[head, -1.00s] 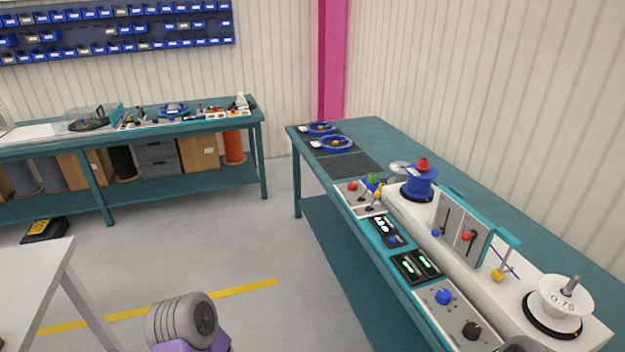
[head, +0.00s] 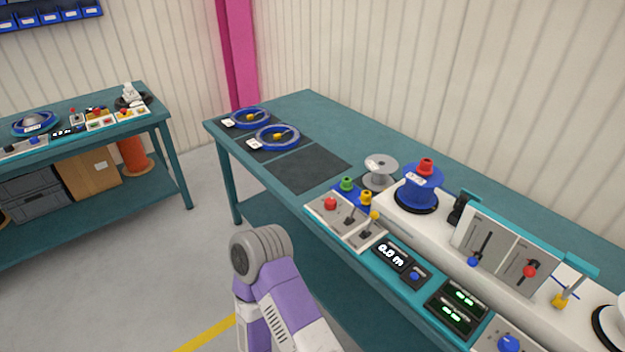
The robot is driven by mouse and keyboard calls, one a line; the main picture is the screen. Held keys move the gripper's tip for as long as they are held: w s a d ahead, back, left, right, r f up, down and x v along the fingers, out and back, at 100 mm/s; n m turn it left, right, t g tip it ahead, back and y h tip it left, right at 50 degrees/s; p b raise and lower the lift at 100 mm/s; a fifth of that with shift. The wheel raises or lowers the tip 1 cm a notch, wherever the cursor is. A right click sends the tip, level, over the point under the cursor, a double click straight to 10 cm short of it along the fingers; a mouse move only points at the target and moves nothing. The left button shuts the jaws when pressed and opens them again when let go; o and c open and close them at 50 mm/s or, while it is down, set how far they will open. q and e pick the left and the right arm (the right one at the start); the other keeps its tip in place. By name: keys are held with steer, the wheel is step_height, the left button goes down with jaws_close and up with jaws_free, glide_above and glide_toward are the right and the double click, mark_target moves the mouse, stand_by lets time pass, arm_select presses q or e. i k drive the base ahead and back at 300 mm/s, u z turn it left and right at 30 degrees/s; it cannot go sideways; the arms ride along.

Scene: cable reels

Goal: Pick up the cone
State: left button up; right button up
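Several small cone-like pieces are on the right bench. A red one (head: 426,166) sits on top of the blue reel (head: 420,186), which stands upright on the white machine. A green one (head: 347,184) and a yellow one (head: 366,198) stand side by side on a small blue holder, just behind the control panel. I cannot tell which of these is the cone of the task. Neither of my grippers shows; only a grey and purple part of my arm is in view, in front of the bench and apart from these pieces.
The teal bench (head: 345,130) carries two blue cable rings (head: 277,137) on dark mats, an empty dark mat (head: 309,168) and a grey reel (head: 381,172). Switches, levers and displays (head: 392,255) line its front edge. Another bench (head: 75,141) stands at left. Open floor lies between.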

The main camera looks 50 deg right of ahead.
mark_target(366, 197)
steer(key=z, duration=0.6)
steer(key=i, duration=1.4)
steer(key=z, duration=1.3)
